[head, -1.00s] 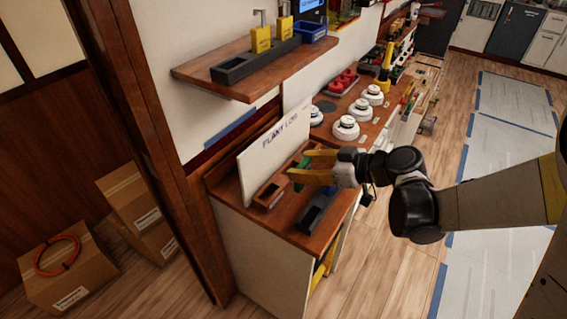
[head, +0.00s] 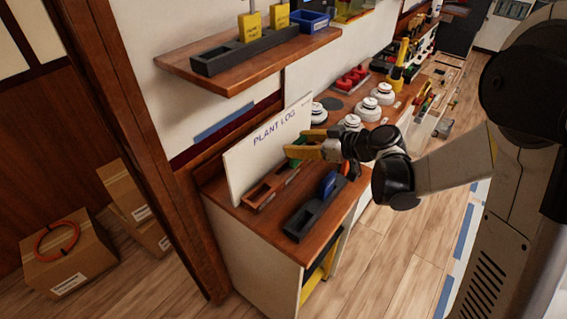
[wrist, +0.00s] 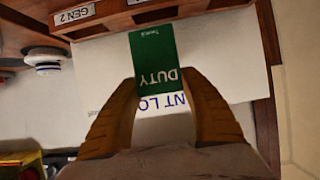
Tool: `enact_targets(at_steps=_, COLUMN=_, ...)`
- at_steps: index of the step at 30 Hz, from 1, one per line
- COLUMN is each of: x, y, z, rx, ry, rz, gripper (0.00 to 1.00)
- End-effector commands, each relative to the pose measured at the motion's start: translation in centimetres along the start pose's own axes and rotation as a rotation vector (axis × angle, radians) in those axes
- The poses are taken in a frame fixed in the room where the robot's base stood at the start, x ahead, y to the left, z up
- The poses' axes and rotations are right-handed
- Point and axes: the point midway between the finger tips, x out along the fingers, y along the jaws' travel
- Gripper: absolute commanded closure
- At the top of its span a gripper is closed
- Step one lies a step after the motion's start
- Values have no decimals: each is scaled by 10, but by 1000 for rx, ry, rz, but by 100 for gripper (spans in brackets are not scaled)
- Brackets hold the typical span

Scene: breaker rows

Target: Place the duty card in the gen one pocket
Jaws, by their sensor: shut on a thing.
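The green duty card (wrist: 155,62) is held between the yellow fingers of my gripper (wrist: 160,88); its DUTY lettering is upside down in the wrist view. In the head view my gripper (head: 292,151) is over the bench, in front of the white plant log board (head: 255,155), with little of the card showing. The brown wooden pocket holder (head: 262,192) lies at the board's foot, apart from the card as far as I can tell. In the wrist view the holder's edge (wrist: 110,22) carries a GEN 2 label (wrist: 74,16). I cannot make out a gen one label.
A dark tray with a blue piece (head: 327,184) stands at the bench's front. White round devices (head: 367,108) stand behind my gripper. A shelf (head: 215,80) with yellow tags overhangs the bench's left. Cardboard boxes (head: 75,262) are on the floor at left.

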Motion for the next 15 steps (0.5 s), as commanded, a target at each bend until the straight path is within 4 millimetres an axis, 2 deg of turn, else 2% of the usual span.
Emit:
enact_targets(at_steps=1, x=15, y=-4, z=4, rx=-2, ry=0, rz=-3, gripper=80)
enact_targets(at_steps=4, x=32, y=-8, z=5, rx=-1, ry=0, rz=-1, gripper=80)
enact_targets(at_steps=10, x=45, y=-10, z=8, rx=0, ry=1, rz=1, gripper=80)
enact_targets(at_steps=15, x=56, y=-10, z=31, rx=0, ry=1, rz=1, gripper=80)
